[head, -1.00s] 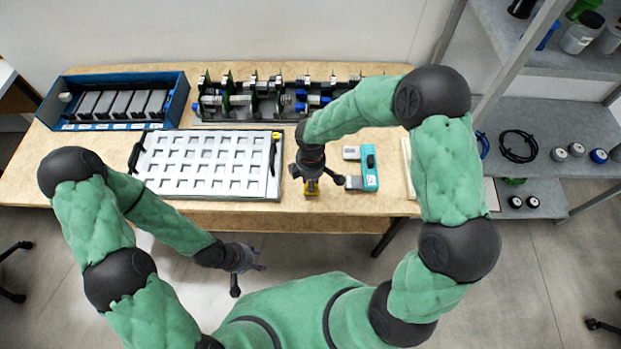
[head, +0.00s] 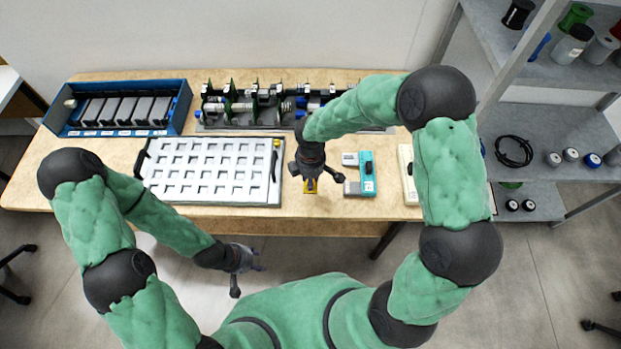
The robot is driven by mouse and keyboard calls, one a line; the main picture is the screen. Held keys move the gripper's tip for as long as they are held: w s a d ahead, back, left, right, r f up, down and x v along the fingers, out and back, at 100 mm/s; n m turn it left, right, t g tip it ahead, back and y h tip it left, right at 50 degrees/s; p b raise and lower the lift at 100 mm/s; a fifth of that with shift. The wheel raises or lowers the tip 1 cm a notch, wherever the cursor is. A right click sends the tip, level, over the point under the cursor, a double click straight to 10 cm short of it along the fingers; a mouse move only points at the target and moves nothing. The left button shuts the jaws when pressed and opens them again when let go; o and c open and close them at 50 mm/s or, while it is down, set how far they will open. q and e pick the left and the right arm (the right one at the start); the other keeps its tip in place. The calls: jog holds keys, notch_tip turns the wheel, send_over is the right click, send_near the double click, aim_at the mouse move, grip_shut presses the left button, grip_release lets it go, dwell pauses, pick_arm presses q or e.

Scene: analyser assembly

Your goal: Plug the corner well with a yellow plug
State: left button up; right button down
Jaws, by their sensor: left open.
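A white tray (head: 210,190) with rows of square wells lies on the bench, with a dark handle at its left edge. A small yellow spot (head: 276,142) shows at its upper right corner, above a dark strip; I cannot tell what it is. My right gripper (head: 314,180) is right of the tray, pointing down with its fingers spread. A yellow thing (head: 311,187) shows below and between them, mostly hidden; I cannot tell whether they touch. My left gripper (head: 256,264) is open and empty in front of the bench, below the tray in the picture.
A teal and white device (head: 366,175) lies right of my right gripper. A blue crate (head: 181,110) of grey modules and a dark rack (head: 225,127) of boards stand behind the tray. Grey shelves (head: 560,130) with bottles and a black cable stand at the right.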

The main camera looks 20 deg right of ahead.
jog(key=shift+r+p, duration=1.75)
jog(key=shift+r, duration=0.6)
